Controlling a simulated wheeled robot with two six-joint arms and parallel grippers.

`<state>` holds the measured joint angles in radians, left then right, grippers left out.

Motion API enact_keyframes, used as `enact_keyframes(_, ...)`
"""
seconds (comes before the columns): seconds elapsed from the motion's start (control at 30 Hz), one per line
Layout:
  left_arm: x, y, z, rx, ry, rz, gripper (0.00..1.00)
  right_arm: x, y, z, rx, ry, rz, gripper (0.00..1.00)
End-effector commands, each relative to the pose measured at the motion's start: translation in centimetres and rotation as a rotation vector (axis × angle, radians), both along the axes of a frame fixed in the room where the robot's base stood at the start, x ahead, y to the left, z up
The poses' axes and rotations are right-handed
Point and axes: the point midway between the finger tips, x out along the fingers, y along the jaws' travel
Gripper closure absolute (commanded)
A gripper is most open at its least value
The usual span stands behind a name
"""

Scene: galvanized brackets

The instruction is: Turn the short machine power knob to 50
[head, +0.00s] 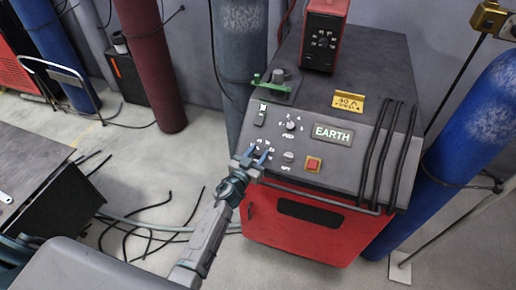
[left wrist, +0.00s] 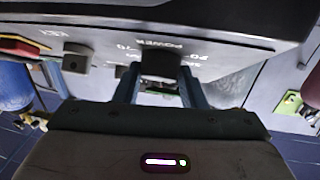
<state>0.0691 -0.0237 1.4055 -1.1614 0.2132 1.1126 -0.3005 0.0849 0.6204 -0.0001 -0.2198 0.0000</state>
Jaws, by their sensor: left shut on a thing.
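The short machine is a red cabinet (head: 300,228) with a grey sloped panel. My left gripper (head: 256,156) reaches the lower left of that panel from below. In the left wrist view, the dark power knob (left wrist: 158,64) sits between the two blue fingers of my left gripper (left wrist: 158,84), which are shut on it. Upside-down "POWER" lettering and numbers lie around the knob. In the head view the fingers mostly hide this knob, and its pointer setting cannot be read. My right gripper is not in view.
Another knob (head: 291,125) is above right, a small knob (head: 288,155) is to the right, and a red button (head: 312,164) is beyond it. Black cables (head: 382,150) cross the panel's right side. A blue cylinder (head: 478,125) stands at right. Loose cables lie on the floor.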

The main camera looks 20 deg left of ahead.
Motion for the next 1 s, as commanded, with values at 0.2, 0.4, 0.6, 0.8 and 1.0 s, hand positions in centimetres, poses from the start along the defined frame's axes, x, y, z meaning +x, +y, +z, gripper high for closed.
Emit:
enact_keyframes(0.2, 0.2, 0.3, 0.2, 0.118, -0.005, -0.148, 0.86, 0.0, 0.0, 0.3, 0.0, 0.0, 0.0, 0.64)
enact_keyframes(0.4, 0.3, 0.5, 0.3, 0.236, -0.009, -0.299, 0.86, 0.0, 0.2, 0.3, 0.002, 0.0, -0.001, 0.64)
enact_keyframes(0.6, 0.5, 0.6, 0.4, 0.353, -0.012, -0.447, 0.86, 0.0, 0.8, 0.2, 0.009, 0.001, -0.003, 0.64)
enact_keyframes(0.8, 0.7, 0.7, 0.5, 0.47, -0.016, -0.596, 0.86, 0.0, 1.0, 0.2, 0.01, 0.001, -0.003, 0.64)
enact_keyframes(1.0, 0.8, 0.8, 0.6, 0.579, -0.02, -0.734, 0.86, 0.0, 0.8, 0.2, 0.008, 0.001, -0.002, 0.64)
